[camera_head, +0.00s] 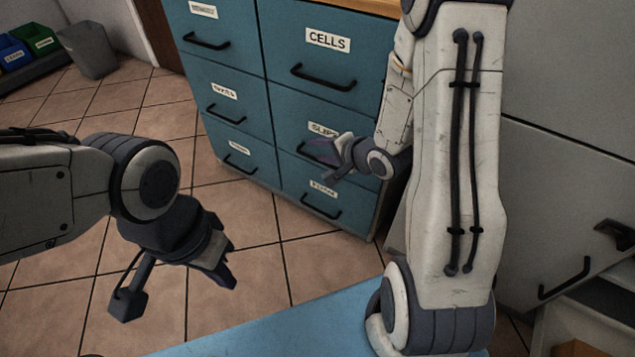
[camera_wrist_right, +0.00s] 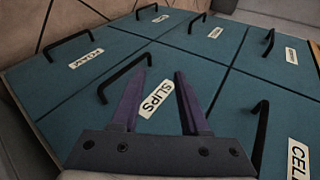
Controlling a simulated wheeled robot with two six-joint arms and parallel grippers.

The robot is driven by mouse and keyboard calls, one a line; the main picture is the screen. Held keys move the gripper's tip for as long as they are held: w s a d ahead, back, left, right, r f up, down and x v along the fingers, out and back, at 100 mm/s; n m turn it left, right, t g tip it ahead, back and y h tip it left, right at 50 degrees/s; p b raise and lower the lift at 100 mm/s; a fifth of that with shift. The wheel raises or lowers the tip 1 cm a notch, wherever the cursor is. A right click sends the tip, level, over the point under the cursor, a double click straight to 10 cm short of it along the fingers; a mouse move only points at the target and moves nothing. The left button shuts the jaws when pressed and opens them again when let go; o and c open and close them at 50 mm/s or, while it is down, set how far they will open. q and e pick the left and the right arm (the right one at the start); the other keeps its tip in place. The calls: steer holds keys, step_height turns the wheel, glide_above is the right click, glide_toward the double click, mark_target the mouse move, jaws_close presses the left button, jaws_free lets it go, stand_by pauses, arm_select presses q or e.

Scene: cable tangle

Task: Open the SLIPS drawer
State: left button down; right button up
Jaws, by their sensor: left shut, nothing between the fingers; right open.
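The SLIPS drawer (camera_head: 358,165) is a teal front in the right column of the cabinet, below the CELLS drawer (camera_head: 316,55). It looks closed. Its white label (camera_wrist_right: 157,98) shows between my right fingers in the right wrist view, and its black bar handle (camera_wrist_right: 124,75) lies just beyond the left fingertip. My right gripper (camera_head: 332,160) is open in front of this drawer, close to the handle; I cannot tell whether it touches it. My left gripper (camera_head: 226,285) is shut and empty, above the floor left of the blue surface.
Other closed drawers with black handles surround it, including one below (camera_head: 320,203). Blue and green bins (camera_head: 30,45) and a grey bin (camera_head: 90,50) stand at the far left. A blue surface (camera_head: 290,325) is at the front. Tiled floor (camera_head: 240,225) is clear before the cabinet.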

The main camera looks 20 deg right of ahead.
mark_target(322, 163)
steer(key=s+d+f+m+t+y+b, duration=0.1)
steer(key=d+f+m+t+b, duration=0.35)
steer(key=f+m+b, duration=0.4)
steer(key=shift+n, duration=0.55)
steer(key=w+f+b, duration=0.1)
steer(key=w, duration=0.1)
steer(key=w+a+f+b, duration=0.1)
steer(key=w+b, duration=0.1)
steer(key=w, duration=0.1)
steer(key=w+a+f+b, duration=0.1)
steer(key=w+f+b, duration=0.1)
steer(key=w, duration=0.1)
arm_select(q)
step_height(322, 163, down, 17)
steer(key=shift+r, duration=0.15)
arm_select(e)
steer(key=shift+w+a, duration=0.15)
steer(key=shift+w, duration=0.55)
jaws_close()
steer(key=shift+g, duration=0.25)
